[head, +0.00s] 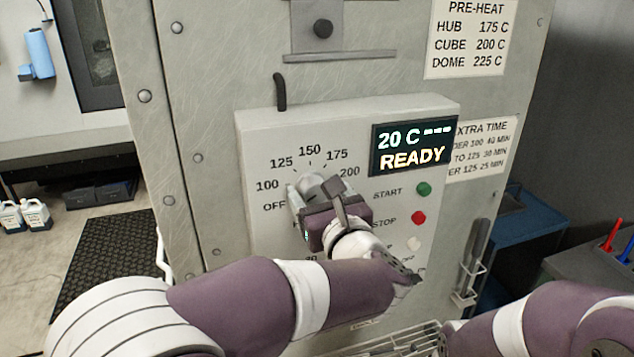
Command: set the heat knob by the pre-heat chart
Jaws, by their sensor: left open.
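The heat knob (311,180) is a pale dial on the light grey control panel (262,135). Its scale shows OFF, 100, 125, 150, 175 and 200; the rest is hidden behind my left arm. My left gripper (318,191) is open right at the knob and covers most of it, so I cannot see where the knob points or whether the fingers touch it. The pre-heat chart (470,38) above right reads HUB 175 C, CUBE 200 C, DOME 225 C. The display (413,146) reads 20 C, dashes and READY. My right gripper is not visible; its arm is at the bottom right.
A green start button (424,189), a red stop button (419,218) and a white button (414,243) sit close to the right of my left gripper. An extra-time chart (484,148) is beside the panel. A wire rack (395,343) shows at the bottom.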

